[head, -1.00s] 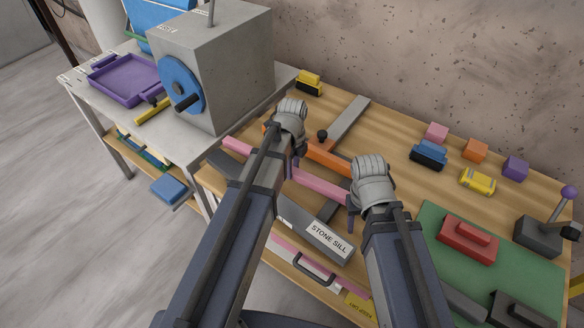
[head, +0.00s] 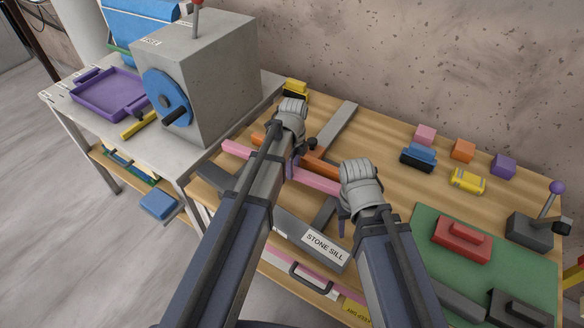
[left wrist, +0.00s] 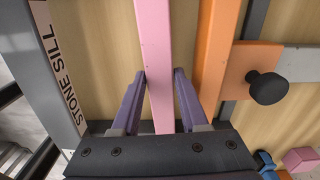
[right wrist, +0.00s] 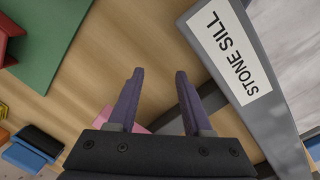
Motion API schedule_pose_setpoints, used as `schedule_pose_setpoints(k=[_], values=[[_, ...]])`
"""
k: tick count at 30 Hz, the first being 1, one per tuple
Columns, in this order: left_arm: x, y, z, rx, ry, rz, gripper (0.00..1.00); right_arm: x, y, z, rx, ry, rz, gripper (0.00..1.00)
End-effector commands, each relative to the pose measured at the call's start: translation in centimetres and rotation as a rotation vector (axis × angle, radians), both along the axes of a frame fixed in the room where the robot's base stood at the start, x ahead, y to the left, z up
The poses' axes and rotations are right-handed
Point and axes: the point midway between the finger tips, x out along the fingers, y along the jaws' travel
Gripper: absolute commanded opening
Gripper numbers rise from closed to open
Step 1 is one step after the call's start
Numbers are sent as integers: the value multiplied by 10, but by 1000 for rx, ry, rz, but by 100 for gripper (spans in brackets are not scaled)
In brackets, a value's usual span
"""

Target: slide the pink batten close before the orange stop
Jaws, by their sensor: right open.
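The pink batten (head: 312,180) lies on the wooden bench, nearly parallel to the orange stop (head: 322,168). In the left wrist view, a narrow strip of wood shows between the batten (left wrist: 154,45) and the stop (left wrist: 213,60), so they are apart. My left gripper (left wrist: 160,75) has one finger against each side of the batten and looks shut on it. In the head view this gripper (head: 293,166) partly hides batten and stop. My right gripper (right wrist: 160,72) is open and empty, beyond the batten's right end; a pink bit (right wrist: 137,128) shows behind its fingers.
A grey sill labelled STONE SILL (head: 325,248) runs along the bench front. A black knob (head: 311,144) stands beside the stop, near a grey bar (head: 335,125). Small blocks (head: 425,134), a green mat (head: 430,240) and a lever (head: 535,225) are on the right. A grey machine (head: 215,75) stands left.

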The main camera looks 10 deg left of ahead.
Motion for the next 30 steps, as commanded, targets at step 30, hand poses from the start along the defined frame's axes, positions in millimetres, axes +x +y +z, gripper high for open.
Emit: schedule_pose_setpoints(k=[30], values=[[0,0,43,0,0,0,74,0,0,44,0,0,0,50]])
